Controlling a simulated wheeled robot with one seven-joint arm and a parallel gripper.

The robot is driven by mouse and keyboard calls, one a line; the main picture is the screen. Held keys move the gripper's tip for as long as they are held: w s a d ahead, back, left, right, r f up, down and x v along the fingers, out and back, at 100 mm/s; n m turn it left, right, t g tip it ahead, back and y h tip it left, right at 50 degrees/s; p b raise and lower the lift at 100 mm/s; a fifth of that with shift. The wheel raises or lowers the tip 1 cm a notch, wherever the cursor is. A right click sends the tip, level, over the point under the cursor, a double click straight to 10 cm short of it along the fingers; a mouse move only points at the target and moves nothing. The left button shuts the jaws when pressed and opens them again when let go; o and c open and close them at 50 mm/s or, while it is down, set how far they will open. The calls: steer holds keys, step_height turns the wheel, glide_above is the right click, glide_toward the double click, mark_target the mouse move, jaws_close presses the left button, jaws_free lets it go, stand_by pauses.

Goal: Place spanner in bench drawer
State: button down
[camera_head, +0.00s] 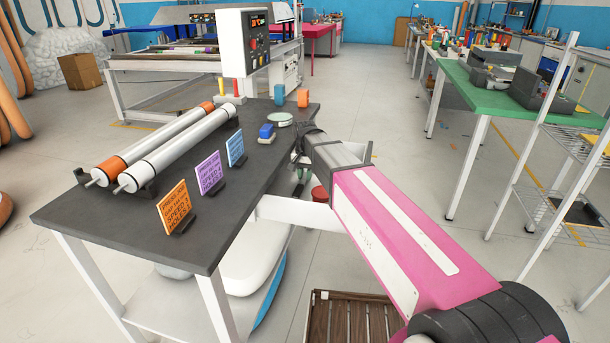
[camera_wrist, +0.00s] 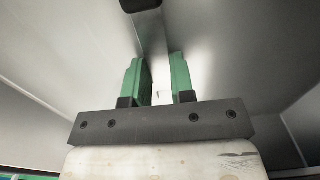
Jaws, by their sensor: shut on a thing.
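In the wrist view my gripper (camera_wrist: 157,65) has two green fingers on either side of a slim grey metal piece, which looks like the spanner (camera_wrist: 151,38). It runs up from between the fingers, and a dark piece shows at its top end. Smooth grey metal walls of the bench drawer (camera_wrist: 55,55) surround the fingers on both sides. In the head view a small part of the open drawer (camera_head: 368,151) shows at the right edge of the dark bench (camera_head: 120,225).
A control box (camera_head: 245,42) stands behind. A slatted wooden crate (camera_head: 345,318) is on the floor below my arm. A green-topped table (camera_head: 470,88) stands right across open floor.

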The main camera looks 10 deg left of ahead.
mark_target(305, 177)
steer(key=shift+f, duration=0.1)
steer(key=c, duration=1)
jaws_free()
step_height(305, 177, up, 12)
steer(key=shift+r, duration=0.15)
